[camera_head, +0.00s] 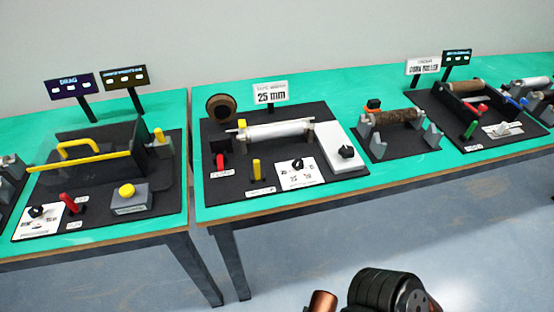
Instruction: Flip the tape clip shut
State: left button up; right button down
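No part is plainly readable as the tape clip, as the small labels are too small to read. The middle station board (240,191) carries a brown ring-shaped roll (221,108), a white roller (275,131), a small black-and-red part (220,160) at the left and an upright yellow lever (256,169) at the front. I cannot tell which of these, if any, is the clip or whether it is open. Neither of my grippers is in view. A dark rounded part of my own arm shows at the bottom edge, well in front of the table.
A sign reading 25 mm (271,93) stands behind the middle board. A white card with a black knob (298,164) and a white block (341,148) lie at its right. Other stations flank it, including a brown roller (394,117). A gap separates the two tables.

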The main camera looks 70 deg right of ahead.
aim_at(256, 162)
jog(key=k, duration=0.35)
jog(key=z, duration=0.65)
jog(key=i, duration=0.5)
jog(key=z, duration=0.05)
